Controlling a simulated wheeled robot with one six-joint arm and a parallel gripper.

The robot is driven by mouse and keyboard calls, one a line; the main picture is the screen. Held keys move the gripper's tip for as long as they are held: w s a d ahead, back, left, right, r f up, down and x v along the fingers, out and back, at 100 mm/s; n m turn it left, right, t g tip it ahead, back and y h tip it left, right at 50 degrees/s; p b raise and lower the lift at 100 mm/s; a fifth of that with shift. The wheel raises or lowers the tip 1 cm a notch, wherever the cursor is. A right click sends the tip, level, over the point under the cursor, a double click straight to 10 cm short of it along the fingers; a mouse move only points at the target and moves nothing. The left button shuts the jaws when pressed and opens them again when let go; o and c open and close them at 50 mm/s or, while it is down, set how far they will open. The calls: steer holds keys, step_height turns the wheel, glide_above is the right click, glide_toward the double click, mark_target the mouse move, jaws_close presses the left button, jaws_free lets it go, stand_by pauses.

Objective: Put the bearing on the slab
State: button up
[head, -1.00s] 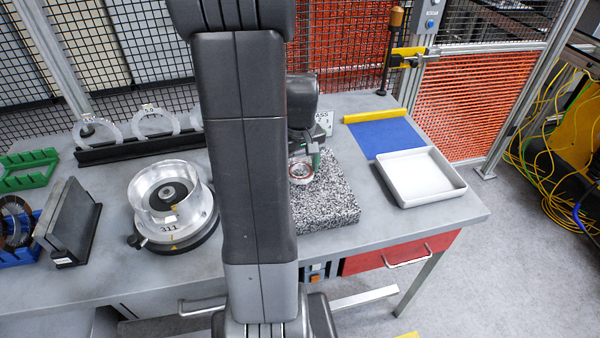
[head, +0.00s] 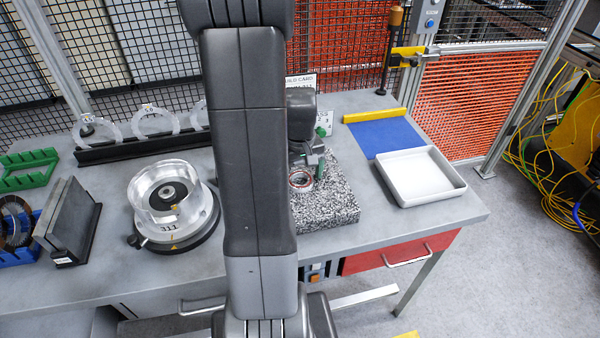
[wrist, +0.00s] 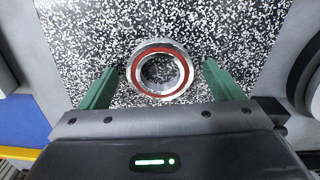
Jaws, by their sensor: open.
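The bearing (wrist: 160,72) is a metal ring with a red band, lying flat on the speckled granite slab (wrist: 85,35) in the wrist view. In the head view the bearing (head: 301,180) rests on the slab (head: 335,205), right of my arm. My gripper (wrist: 160,82) is open, its green fingers apart on either side of the bearing with gaps between. In the head view my gripper (head: 306,168) is just above the bearing, and my arm hides the slab's left part.
A white tray (head: 421,178) and a blue mat (head: 386,138) lie right of the slab. A clear ring fixture (head: 172,198) stands left of my arm. A black rack with clear rings (head: 140,147) is behind it. The bench's front right corner is clear.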

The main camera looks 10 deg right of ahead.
step_height(320, 180, up, 12)
steer(key=shift+r, duration=0.15)
stand_by(0.4)
steer(key=shift+s, duration=0.15)
